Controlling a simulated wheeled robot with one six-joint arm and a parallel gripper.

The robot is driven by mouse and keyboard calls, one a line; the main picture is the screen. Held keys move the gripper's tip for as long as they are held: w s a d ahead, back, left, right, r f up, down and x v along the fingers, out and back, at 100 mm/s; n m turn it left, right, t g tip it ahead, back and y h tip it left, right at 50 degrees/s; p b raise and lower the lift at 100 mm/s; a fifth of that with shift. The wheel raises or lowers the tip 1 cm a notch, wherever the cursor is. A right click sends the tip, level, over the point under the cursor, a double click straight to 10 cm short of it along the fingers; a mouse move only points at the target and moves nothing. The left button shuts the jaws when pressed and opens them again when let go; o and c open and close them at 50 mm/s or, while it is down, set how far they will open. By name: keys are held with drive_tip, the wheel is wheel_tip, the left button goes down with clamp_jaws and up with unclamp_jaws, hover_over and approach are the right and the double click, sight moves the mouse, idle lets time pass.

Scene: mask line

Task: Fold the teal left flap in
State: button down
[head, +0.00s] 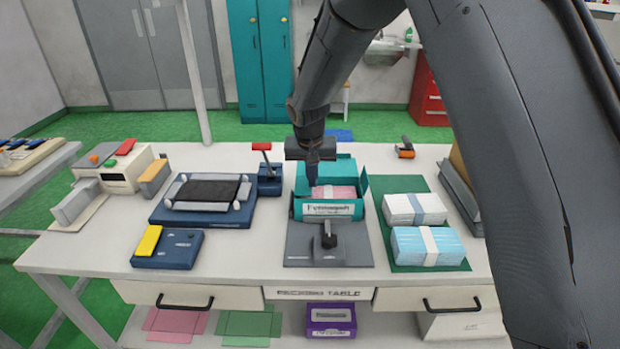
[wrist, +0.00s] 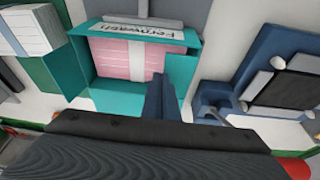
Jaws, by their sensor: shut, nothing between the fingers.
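A teal box (head: 325,208) sits open on the table with a banded pink stack (head: 340,192) inside. The wrist view sees the box from the opposite side, with the pink stack (wrist: 122,58) and a white label on the front panel. My gripper (head: 313,180) is shut and empty, pointing down at the left flap's inner side. Its fingers (wrist: 160,98) partly cover that flap in the wrist view; contact is unclear.
The right flap (head: 363,184) stands up too. A grey fixture (head: 300,250) with a black clamp stands in front of the box. White and blue stacks (head: 428,246) lie on a green mat at the right. A blue machine with a dark belt (head: 205,192) is at the left.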

idle(0.4)
drive_tip(key=shift+a+r, duration=0.35)
drive_tip(key=shift+a, duration=0.4)
drive_tip(key=shift+r+p, duration=0.35)
drive_tip(key=shift+r, duration=0.1)
wheel_tip(320, 180, up, 4)
drive_tip(key=shift+s+r+p, duration=0.1)
drive_tip(key=shift+p, duration=0.8)
wheel_tip(320, 180, up, 7)
drive_tip(key=s+d+b, duration=0.2)
drive_tip(key=b, duration=0.1)
drive_tip(key=s+d+f+g, duration=0.1)
drive_tip(key=s+d+f, duration=0.3)
drive_tip(key=s+d, duration=0.7)
drive_tip(key=s+d+f+g, duration=0.1)
drive_tip(key=s+d+f, duration=0.4)
drive_tip(key=s+d, duration=0.6)
drive_tip(key=s, duration=0.6)
drive_tip(key=shift+d, duration=0.25)
drive_tip(key=shift+r, duration=0.1)
